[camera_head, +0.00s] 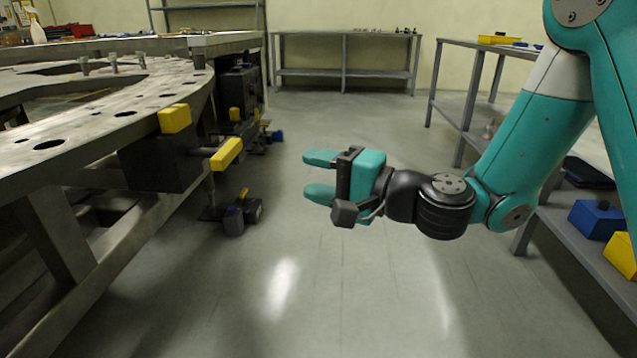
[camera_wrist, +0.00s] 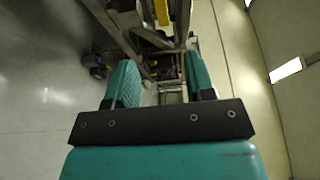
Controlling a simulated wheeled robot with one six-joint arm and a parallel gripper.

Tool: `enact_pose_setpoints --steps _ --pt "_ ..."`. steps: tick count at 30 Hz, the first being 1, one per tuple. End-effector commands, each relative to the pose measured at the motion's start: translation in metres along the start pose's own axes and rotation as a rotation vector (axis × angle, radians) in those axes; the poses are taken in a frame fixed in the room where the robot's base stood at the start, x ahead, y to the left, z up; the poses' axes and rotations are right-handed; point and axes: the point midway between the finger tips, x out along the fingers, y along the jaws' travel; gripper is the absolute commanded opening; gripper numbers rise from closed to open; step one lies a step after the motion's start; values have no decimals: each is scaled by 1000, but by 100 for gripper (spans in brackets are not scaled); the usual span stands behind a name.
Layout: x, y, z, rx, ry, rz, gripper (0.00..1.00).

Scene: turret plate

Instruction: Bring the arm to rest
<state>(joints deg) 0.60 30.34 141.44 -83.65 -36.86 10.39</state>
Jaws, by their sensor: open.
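My gripper (camera_head: 306,175) is at the middle of the head view, at the end of my teal arm. Its two teal fingers are apart, with nothing between them, and point left toward the turret plate. The arm reaches in from the right edge and hangs over open floor. In the wrist view my gripper (camera_wrist: 160,82) shows both fingers spread, with the metal frame of the plate's stand beyond them. The turret plate (camera_head: 107,118) is a grey metal ring with holes on a frame at the left. A clear gap lies between it and the fingertips.
Black clamp units with yellow blocks (camera_head: 226,154) stick out from the plate's edge. Another dark unit (camera_head: 236,212) sits lower, beneath the edge. A grey shelf (camera_head: 467,127) stands at the right, holding a blue box (camera_head: 597,219). A bench (camera_head: 345,72) stands at the back. The middle floor is clear.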

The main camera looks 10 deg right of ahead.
Motion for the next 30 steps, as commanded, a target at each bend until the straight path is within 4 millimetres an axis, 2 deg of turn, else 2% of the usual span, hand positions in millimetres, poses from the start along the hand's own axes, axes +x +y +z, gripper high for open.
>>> enact_pose_setpoints --steps 8,11,14,16,19,24,30 --pt "0 -2 4 -16 -17 4 49" --pt "-1 -6 28 -109 -114 41 49" --pt "-10 -6 72 -296 -301 134 49" --pt "-28 0 102 -454 -454 239 49" --pt "-61 14 127 -644 -633 408 49" --pt "-118 29 137 -833 -814 669 49" --pt "-182 29 133 -932 -924 937 49"
